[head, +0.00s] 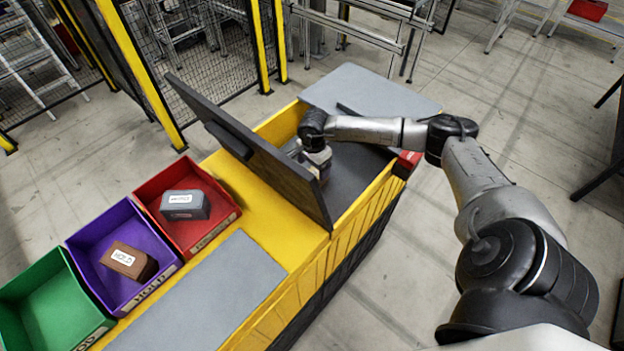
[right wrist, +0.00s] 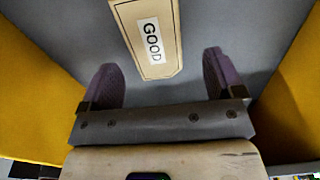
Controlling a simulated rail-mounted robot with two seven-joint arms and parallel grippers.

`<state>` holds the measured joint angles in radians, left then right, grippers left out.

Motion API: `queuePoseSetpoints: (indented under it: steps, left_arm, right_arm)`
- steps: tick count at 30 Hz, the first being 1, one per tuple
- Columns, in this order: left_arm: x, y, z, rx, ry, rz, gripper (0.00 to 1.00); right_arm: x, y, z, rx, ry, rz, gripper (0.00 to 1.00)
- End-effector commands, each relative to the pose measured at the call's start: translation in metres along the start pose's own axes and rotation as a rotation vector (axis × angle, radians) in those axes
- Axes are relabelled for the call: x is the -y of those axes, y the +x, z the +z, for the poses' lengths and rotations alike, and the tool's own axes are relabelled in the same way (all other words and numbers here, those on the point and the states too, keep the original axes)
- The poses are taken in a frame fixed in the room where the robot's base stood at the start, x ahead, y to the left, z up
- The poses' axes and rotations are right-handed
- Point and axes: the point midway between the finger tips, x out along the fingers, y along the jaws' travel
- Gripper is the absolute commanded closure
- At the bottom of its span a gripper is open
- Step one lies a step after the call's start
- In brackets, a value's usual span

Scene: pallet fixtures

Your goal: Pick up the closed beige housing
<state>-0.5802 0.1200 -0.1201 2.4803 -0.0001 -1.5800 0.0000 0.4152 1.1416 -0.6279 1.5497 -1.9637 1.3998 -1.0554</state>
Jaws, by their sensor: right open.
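The beige housing (right wrist: 172,45) shows in the right wrist view at the top centre, with a white label reading GOOD. It lies on a grey surface, and its far end runs out of the picture. My right gripper (right wrist: 158,82) is open, its two purple-grey fingers spread wide on either side of the housing's near end. I cannot tell how far above it they are. In the head view my right gripper (head: 318,160) reaches down into the yellow fixture behind a dark upright panel. The housing cannot be made out there. My left gripper is not in view.
The dark panel (head: 250,150) stands tilted beside my right gripper. Yellow walls (head: 375,190) flank the grey floor. To the left stand a red bin (head: 160,180) with a grey housing (head: 185,205), a purple bin (head: 85,232) with a brown housing (head: 128,260), and an empty green bin (head: 45,300).

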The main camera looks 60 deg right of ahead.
Motion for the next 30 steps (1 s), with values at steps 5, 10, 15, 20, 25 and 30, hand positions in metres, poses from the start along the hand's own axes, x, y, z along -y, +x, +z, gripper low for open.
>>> queuePoseSetpoints:
  steps: [5, 10, 15, 20, 25, 30]
  left_arm:
    - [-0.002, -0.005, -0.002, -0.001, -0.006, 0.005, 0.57]
    - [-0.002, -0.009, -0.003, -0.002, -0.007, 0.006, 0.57]
    - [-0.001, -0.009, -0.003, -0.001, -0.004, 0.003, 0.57]
    - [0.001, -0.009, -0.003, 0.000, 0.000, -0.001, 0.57]
    - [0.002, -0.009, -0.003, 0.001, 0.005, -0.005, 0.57]
    - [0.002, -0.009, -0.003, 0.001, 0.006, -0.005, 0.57]
  right_arm:
    - [-0.003, 0.015, 0.001, 0.001, 0.000, 0.003, 0.13]
    - [-0.005, 0.038, 0.002, 0.001, 0.001, 0.003, 0.13]
    - [-0.004, 0.051, 0.001, 0.000, 0.000, 0.000, 0.13]
    - [-0.004, 0.053, 0.001, 0.000, -0.001, -0.001, 0.13]
    - [-0.004, 0.052, 0.001, 0.000, -0.001, 0.000, 0.18]
    - [-0.004, 0.052, 0.001, 0.000, -0.001, 0.000, 0.34]
